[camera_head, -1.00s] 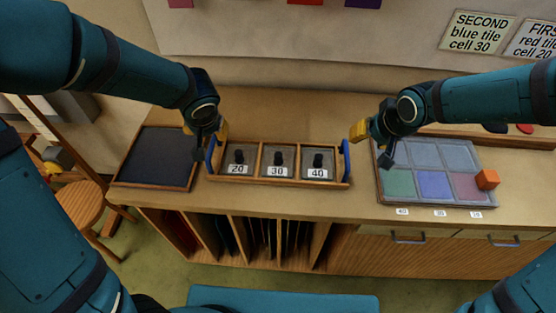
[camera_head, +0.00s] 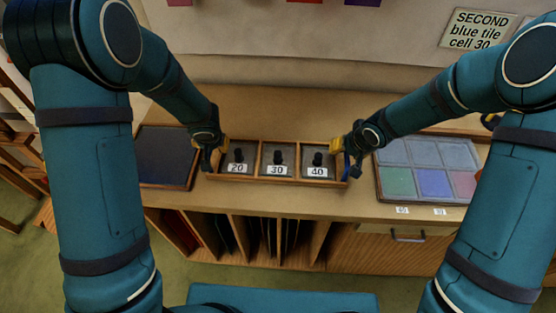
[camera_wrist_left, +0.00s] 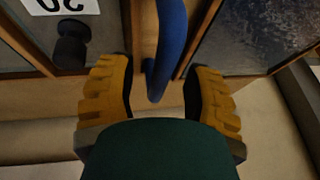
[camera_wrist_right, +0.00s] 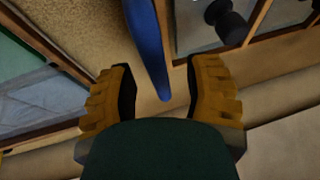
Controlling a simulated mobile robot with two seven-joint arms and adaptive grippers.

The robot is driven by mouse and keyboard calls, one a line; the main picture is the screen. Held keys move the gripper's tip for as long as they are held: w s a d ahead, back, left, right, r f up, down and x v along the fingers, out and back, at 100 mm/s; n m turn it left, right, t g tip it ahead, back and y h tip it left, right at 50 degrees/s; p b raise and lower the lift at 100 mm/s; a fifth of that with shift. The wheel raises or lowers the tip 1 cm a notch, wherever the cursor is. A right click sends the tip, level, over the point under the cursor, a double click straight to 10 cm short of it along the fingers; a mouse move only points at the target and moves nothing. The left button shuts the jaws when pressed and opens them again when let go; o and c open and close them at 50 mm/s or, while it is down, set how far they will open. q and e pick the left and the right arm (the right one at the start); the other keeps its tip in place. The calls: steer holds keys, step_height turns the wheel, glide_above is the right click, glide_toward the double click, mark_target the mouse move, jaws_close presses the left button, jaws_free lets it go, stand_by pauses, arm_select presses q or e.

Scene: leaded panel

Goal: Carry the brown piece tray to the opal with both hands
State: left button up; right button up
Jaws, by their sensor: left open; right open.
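The brown piece tray (camera_head: 277,182) stands on the counter, with three compartments marked 20, 30 and 40, each holding a dark knobbed piece. My left gripper (camera_head: 216,155) is open at its left end. In the left wrist view the blue handle (camera_wrist_left: 170,35) lies between the open fingers. My right gripper (camera_head: 342,158) is open at the right end. In the right wrist view the other blue handle (camera_wrist_right: 148,45) reaches between the open fingers. Neither gripper is closed on a handle. I cannot tell which thing is the opal.
A dark framed board (camera_head: 165,160) lies just left of the tray. A panel with coloured cells (camera_head: 380,192) lies to the right, partly hidden by my right arm. A sign (camera_head: 478,30) hangs on the wall. Open slots (camera_head: 265,235) run below the counter. Counter behind the tray is clear.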

arm_select(q)
steer(key=shift+w+f, duration=0.1)
steer(key=shift+f, duration=0.15)
arm_select(e)
steer(key=shift+w+f, duration=0.1)
steer(key=shift+f, duration=0.15)
arm_select(q)
jaws_close()
arm_select(e)
jaws_close()
arm_select(q)
steer(key=shift+r, duration=0.2)
arm_select(e)
steer(key=shift+r, duration=0.2)
